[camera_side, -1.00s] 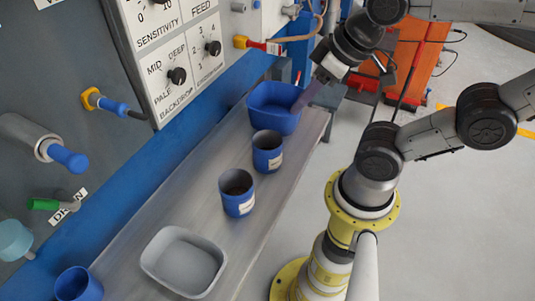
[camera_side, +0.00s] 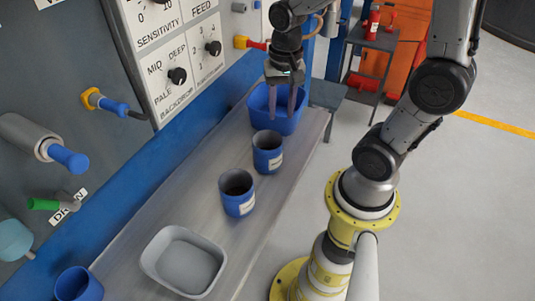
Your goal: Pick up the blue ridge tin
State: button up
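Two blue tins with pale labels stand upright on the grey bench. One tin (camera_side: 267,155) is nearer the blue bin, and another tin (camera_side: 238,194) stands closer to the grey tray. A third blue cup-like tin (camera_side: 78,285) shows at the lower left, partly cut off by the frame. The label writing is too small to read, so I cannot tell which is the ridge tin. My gripper (camera_side: 282,107) points down in front of the blue bin, above and beyond the farther tin. Its two fingers are apart with nothing between them.
The blue bin (camera_side: 262,120) stands at the far end of the bench (camera_side: 180,200). A shallow grey tray (camera_side: 160,254) sits at the near end. The control panel (camera_side: 178,62) with knobs and protruding handles borders the bench on the left.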

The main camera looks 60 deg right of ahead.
aim_at(281, 151)
jog(key=f, duration=1.4)
jog(key=shift+s+d+f, duration=0.1)
jog(key=shift+d+f, duration=0.1)
jog(key=shift+f, duration=0.1)
grip_shut()
dwell(1.0)
